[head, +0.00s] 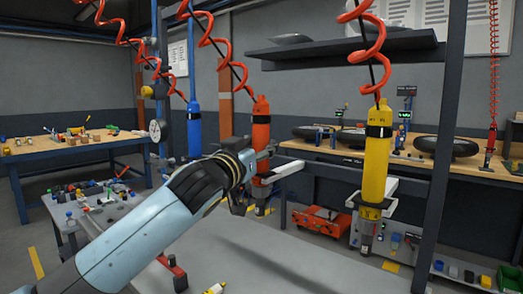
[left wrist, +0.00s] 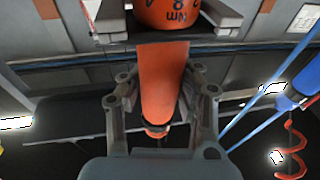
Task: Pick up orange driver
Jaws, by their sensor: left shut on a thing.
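The orange driver (head: 261,127) hangs upright below a red coiled hose, between a blue and a yellow driver. My left arm reaches up to it from the lower left. My left gripper (head: 266,152) is shut on the driver's body. In the left wrist view the driver's orange body (left wrist: 163,80) runs between the two fingers, with the pads at its sides near the top. The wrist and gripper hide part of the driver's middle in the head view. My right gripper is not in view.
The blue driver (head: 194,130) hangs to the left. A pale bracket (head: 284,170) sits beside the orange driver. A grey surface (head: 290,262) lies below.

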